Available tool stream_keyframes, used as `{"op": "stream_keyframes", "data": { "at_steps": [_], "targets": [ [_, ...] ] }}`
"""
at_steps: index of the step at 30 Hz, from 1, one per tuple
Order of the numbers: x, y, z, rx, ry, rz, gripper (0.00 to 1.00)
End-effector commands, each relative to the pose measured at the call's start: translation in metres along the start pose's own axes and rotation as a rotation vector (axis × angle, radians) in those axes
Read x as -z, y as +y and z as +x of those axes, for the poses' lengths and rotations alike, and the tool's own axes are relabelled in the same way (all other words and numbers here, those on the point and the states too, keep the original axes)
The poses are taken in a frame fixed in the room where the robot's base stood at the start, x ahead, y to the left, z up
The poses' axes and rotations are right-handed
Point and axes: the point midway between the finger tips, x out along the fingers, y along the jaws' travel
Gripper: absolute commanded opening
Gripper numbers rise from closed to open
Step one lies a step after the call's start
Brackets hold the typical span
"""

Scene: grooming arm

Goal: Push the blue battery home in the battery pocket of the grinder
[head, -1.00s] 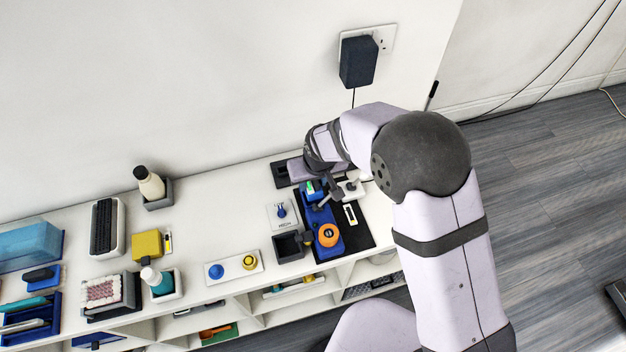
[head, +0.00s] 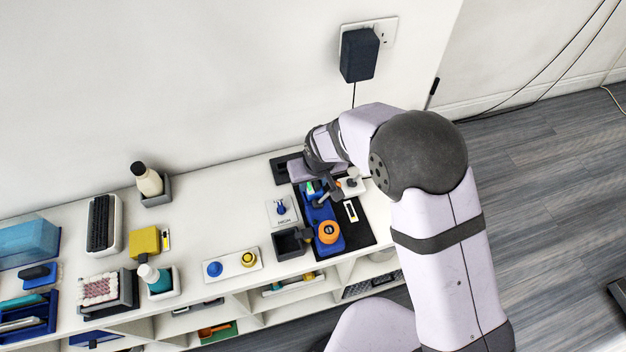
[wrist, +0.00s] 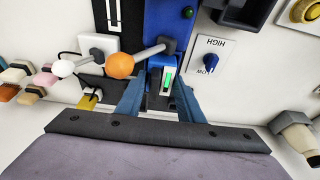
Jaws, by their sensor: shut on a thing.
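The grinder (head: 323,216) is a long blue body with an orange knob, lying on a black mat. It also shows at the top of the wrist view (wrist: 168,22). My gripper (wrist: 163,77) is shut on the blue battery (wrist: 167,80), whose pale label with a green bar faces the camera. The fingers stand on both sides of the battery, at the grinder's back end. In the head view my gripper (head: 322,189) partly covers the battery and pocket. I cannot tell how deep the battery sits, since the pocket is mostly hidden.
An orange ball (wrist: 119,65) and a white ball (wrist: 63,68) on grey rods stand close beside my gripper. A HIGH/LOW dial plate (head: 282,210) and a dark open box (head: 289,243) lie left of the grinder. The wall is behind.

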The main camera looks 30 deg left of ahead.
Motion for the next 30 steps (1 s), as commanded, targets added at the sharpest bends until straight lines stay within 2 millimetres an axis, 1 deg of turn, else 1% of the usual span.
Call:
{"op": "stream_keyframes", "data": {
  "at_steps": [9, 10, 11, 12, 13, 23, 26, 30],
  "targets": [
    [-0.002, 0.0, 0.007, 0.0, 0.001, 0.0, 0.08],
    [-0.001, 0.0, 0.007, 0.0, 0.001, 0.0, 0.36],
    [-0.001, 0.0, 0.006, 0.0, 0.001, 0.0, 0.43],
    [-0.001, 0.0, 0.006, 0.0, 0.001, 0.0, 0.53],
    [-0.001, 0.0, 0.006, 0.0, 0.001, 0.0, 0.56],
    [-0.002, 0.0, 0.006, 0.0, 0.0, 0.0, 0.56],
    [-0.001, 0.0, 0.002, 0.0, 0.003, 0.0, 0.56],
    [-0.001, 0.0, -0.01, 0.0, 0.004, -0.001, 0.56]
  ]
}}
